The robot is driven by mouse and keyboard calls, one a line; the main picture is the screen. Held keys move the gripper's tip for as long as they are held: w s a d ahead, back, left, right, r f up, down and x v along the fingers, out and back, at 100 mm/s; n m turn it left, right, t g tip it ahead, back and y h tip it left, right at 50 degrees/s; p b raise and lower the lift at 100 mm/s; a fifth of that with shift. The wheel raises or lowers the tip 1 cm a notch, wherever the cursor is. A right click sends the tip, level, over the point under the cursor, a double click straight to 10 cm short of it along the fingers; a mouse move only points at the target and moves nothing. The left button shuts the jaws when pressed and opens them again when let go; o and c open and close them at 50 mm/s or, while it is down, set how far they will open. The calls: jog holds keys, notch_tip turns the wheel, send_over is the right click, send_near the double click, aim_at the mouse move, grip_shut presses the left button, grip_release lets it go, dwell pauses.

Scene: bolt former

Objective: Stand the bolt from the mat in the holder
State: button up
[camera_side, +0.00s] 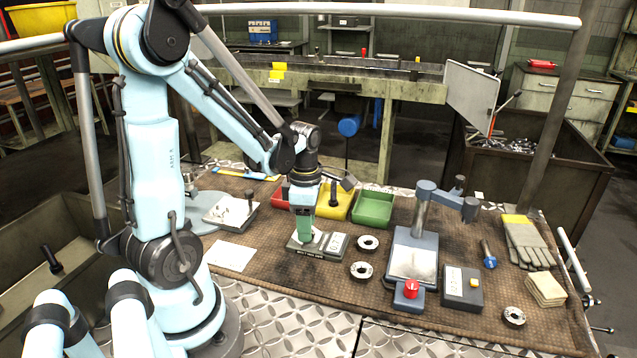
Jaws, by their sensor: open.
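My gripper (304,238) is open and points down, its green-sided fingers low over a dark grey base block (322,250) with a printed front edge. The block looks like the holder. A small pale thing shows at the right of the fingertips; I cannot tell whether it is a bolt. The fingers hide part of the block. A blue bolt-like piece (488,254) is on the brown woven mat (452,240) at the right, apart from my gripper. A light plate (231,211) with small upright pins is left of my gripper.
Red, yellow (339,212) and green (373,208) bins stand behind my gripper. Two metal rings (361,270) lie to its right. A post stand (414,262) with a red knob, a dark box (462,287), gloves (529,243) and cloths (545,290) fill the right side.

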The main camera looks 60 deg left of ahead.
jog(key=shift+r, duration=0.1)
notch_tip(320, 180, up, 12)
jog(key=shift+f, duration=0.1)
jog(key=w+d+f+m+t, duration=0.1)
jog(key=d+m+t, duration=0.6)
jog(key=m, duration=2.2)
jog(key=w+d, duration=0.1)
jog(key=d, duration=0.6)
jog(key=shift+f, duration=0.2)
jog(key=shift+w+d, duration=0.1)
